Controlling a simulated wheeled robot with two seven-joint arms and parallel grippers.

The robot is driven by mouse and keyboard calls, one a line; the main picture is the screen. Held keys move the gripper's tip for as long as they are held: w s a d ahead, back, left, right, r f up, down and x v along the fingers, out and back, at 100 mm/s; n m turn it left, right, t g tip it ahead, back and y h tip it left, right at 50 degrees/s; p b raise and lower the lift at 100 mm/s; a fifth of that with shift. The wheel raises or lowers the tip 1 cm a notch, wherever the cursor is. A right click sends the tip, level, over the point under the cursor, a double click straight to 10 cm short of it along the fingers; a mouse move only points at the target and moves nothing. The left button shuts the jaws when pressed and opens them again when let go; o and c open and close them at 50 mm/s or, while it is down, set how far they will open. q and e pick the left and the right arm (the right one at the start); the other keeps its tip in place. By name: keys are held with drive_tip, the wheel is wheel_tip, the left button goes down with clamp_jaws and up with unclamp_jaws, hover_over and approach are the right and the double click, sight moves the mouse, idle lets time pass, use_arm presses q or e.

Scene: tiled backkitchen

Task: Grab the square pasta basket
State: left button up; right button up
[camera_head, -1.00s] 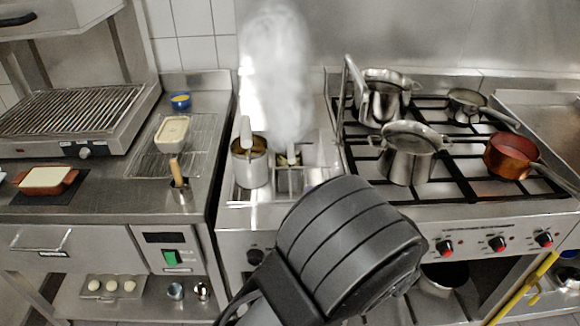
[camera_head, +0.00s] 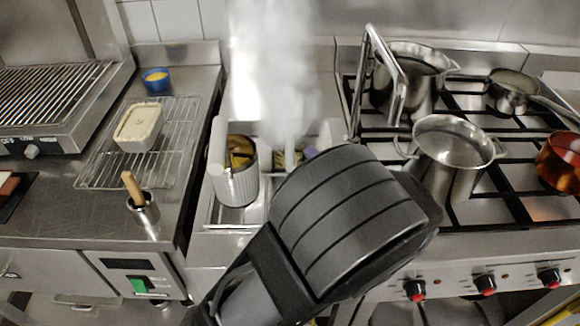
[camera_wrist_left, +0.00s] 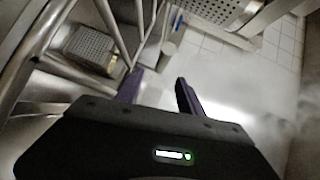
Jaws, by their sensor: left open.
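The square pasta basket (camera_head: 281,160) sits in the cooker well in the head view. Its pale upright handle (camera_head: 290,153) shows just above my dark arm, which hides most of the basket. My left gripper (camera_wrist_left: 161,91) shows in the wrist view with two dark purple fingers apart and nothing between them. In the head view it is mostly hidden behind my arm, close to the square basket. A perforated metal part (camera_wrist_left: 92,46) lies left of the fingers in the wrist view; I cannot tell which basket it belongs to. My right gripper is out of view.
A round ribbed basket (camera_head: 235,184) with a pale handle stands left of the square one. Steam (camera_head: 272,70) rises behind. Steel pots (camera_head: 452,170) stand on the stove at right. A wire rack (camera_head: 100,172) with a pale tub (camera_head: 138,127) is at left.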

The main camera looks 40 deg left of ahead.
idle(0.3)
use_arm(q)
drive_tip(key=shift+x, duration=1.25)
drive_tip(key=x, duration=0.5)
drive_tip(key=shift+a+r+b, duration=0.1)
drive_tip(key=shift+a+b, duration=0.1)
drive_tip(key=shift+b, duration=0.15)
drive_tip(key=shift+c, duration=0.3)
clamp_jaws()
idle(0.6)
